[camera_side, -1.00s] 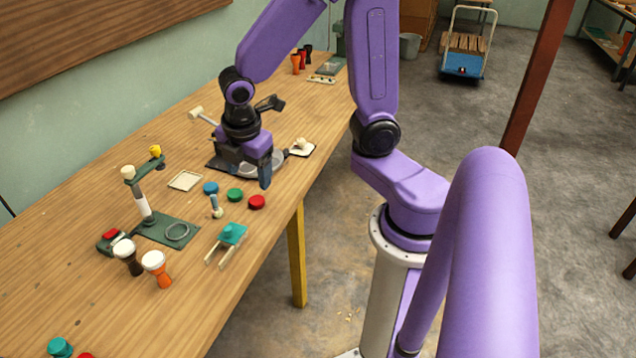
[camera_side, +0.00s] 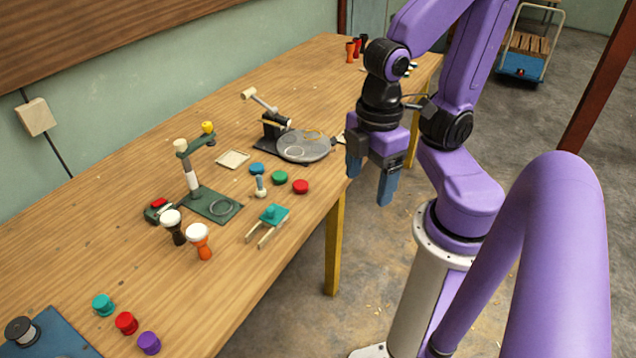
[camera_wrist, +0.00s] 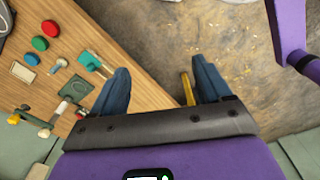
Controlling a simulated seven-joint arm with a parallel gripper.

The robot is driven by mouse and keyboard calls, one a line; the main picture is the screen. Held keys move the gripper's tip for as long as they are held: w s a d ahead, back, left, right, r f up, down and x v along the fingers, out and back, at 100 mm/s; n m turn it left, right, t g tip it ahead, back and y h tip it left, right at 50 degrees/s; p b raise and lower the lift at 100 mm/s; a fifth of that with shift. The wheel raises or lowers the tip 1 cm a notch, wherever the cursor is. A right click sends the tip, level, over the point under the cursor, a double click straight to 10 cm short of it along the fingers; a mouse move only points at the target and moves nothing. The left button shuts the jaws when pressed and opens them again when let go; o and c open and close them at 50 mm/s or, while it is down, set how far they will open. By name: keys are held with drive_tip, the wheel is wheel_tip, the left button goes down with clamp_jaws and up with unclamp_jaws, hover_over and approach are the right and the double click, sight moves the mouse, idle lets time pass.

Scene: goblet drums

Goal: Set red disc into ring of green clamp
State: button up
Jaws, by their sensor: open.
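A red disc (camera_side: 300,187) lies flat on the table near its front edge, beside a green disc (camera_side: 280,177) and a blue disc (camera_side: 256,168). The red disc also shows at upper left in the wrist view (camera_wrist: 49,27). The green clamp (camera_side: 232,213) has a flat green base, a post with a yellow knob on its arm, and a thin ring (camera_side: 220,206) on the base. The ring looks empty. My gripper (camera_side: 370,182) is open and empty, right of the red disc and beyond the table's front edge.
A round grey plate (camera_side: 303,146) on a dark base stands behind the discs. A teal tool (camera_side: 272,214) with two pale legs lies in front. Two small goblet drums (camera_side: 198,240) stand by the clamp. Several coloured knobs (camera_side: 125,322) lie at lower left.

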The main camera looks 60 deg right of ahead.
drive_tip(key=w+f+n, duration=0.1)
drive_tip(key=w+n, duration=0.1)
drive_tip(key=w, duration=0.7)
drive_tip(key=n, duration=0.6)
hover_over(301, 183)
drive_tip(key=f, duration=1.9)
drive_tip(key=shift+w+d+f, duration=0.15)
drive_tip(key=shift+w+f, duration=0.1)
drive_tip(key=shift+w, duration=0.1)
drive_tip(key=f, duration=0.2)
drive_tip(key=s+f, duration=0.1)
drive_tip(key=shift+a+f, duration=0.25)
drive_tip(key=shift+f, duration=0.15)
drive_tip(key=shift+w+f, duration=0.1)
drive_tip(key=shift+f, duration=0.6)
